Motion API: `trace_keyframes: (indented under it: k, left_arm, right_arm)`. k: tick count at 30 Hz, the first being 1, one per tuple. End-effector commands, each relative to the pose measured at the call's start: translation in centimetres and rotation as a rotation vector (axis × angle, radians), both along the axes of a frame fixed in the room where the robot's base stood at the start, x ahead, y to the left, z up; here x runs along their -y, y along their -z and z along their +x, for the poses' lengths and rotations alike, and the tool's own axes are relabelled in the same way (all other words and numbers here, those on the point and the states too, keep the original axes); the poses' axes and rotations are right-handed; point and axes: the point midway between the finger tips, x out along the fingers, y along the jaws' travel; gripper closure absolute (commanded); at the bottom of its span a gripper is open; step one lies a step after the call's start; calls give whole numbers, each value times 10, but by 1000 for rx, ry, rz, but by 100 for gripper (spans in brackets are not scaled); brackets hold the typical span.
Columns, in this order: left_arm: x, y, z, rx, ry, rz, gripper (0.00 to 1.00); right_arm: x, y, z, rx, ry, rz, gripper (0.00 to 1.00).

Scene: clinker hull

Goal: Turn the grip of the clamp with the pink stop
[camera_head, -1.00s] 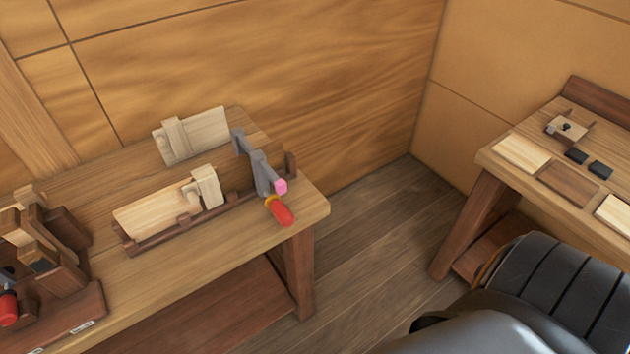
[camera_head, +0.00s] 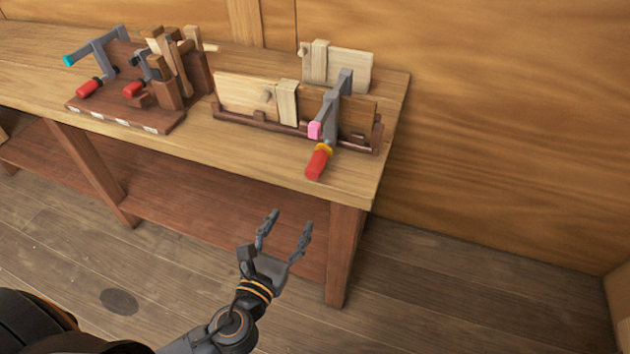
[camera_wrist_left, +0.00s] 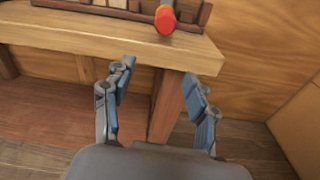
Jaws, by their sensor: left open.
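The clamp with the pink stop (camera_head: 315,130) has a grey metal bar (camera_head: 331,112) and a red grip (camera_head: 318,162) with a yellow collar. It sits across the planks at the right end of the workbench, its grip pointing toward the front edge. My left gripper (camera_head: 287,222) is open and empty, in front of the bench and below its top, apart from the clamp. In the left wrist view the red grip (camera_wrist_left: 165,19) shows at the top, beyond the two open fingers (camera_wrist_left: 158,75). My right gripper is not in view.
The clamp and planks stand in a dark wooden holder (camera_head: 250,123) on the bench (camera_head: 385,160). To the left, a rack (camera_head: 120,113) holds other red-gripped clamps, one with a cyan stop (camera_head: 69,60). The bench leg (camera_head: 342,255) stands right of my gripper. Floor to the right is clear.

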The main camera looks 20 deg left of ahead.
Motion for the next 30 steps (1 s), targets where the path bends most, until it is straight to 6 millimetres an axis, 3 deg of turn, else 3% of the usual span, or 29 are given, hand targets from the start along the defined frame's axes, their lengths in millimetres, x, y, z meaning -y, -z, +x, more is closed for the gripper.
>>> trace_keyframes:
  k: [3, 6, 12, 21, 30]
  left_arm:
    - [5, -23, -3, 60, 14, 72, 42]
    - [5, -30, 3, 75, 15, 90, 42]
    - [6, -31, 39, 75, 12, 88, 42]
    - [9, -30, 101, 72, 14, 84, 42]
    - [10, -28, 131, 69, 15, 84, 42]
  right_arm:
    - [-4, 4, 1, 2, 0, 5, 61]
    - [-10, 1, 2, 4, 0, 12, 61]
    - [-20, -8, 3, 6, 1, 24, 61]
    - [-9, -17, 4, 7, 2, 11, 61]
    - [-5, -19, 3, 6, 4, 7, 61]
